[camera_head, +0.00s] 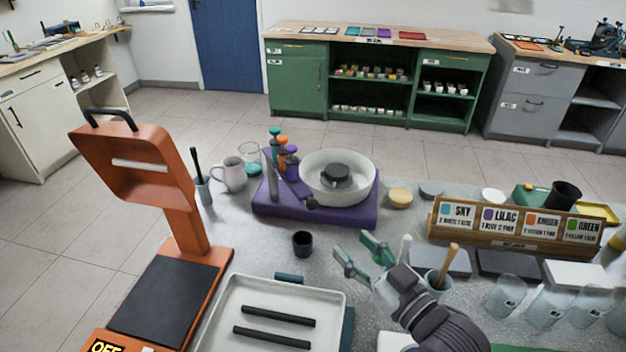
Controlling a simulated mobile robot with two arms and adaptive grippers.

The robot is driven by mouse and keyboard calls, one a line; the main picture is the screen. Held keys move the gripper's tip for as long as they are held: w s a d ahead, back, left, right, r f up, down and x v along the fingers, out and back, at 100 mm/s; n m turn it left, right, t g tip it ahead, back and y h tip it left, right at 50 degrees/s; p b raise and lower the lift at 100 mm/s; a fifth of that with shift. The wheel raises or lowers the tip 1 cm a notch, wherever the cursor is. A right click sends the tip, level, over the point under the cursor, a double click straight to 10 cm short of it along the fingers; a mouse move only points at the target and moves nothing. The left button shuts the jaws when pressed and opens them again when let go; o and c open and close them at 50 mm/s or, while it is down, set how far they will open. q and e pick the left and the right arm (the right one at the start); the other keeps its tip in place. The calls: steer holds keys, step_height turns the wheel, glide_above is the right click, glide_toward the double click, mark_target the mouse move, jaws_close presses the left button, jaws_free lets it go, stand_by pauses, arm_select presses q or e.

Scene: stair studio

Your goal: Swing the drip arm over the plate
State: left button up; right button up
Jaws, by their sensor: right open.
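The purple-based device (318,213) stands on the speckled worktop. On it is a round white basin (360,188) with a dark round plate (336,171) in the middle. The purple drip arm (290,187) reaches from the grey post at the left to a dark knob (312,204) at the basin's front left. It lies outside the basin, not over the plate. My right gripper (352,246) is open and empty, in front of the device and to the right of the knob, apart from it. My left gripper is not in view.
A small black cup (302,243) stands left of my right gripper. A white tray with dark bars (336,300) lies in front. An orange press-like stand (185,220) rises at the left. A label rack (512,240) and glasses (510,292) crowd the right.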

mark_target(315, 206)
steer(key=p+x, duration=0.1)
steer(key=x, duration=0.5)
steer(key=p+x, duration=0.1)
steer(key=x, duration=0.6)
steer(key=shift+r, duration=0.25)
steer(key=shift+w+a, duration=0.25)
steer(key=shift+w, duration=0.1)
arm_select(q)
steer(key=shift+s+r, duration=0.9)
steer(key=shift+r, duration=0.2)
arm_select(e)
steer(key=shift+f, duration=0.1)
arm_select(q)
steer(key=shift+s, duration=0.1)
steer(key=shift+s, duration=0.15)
arm_select(e)
jaws_close()
steer(key=shift+d, duration=0.1)
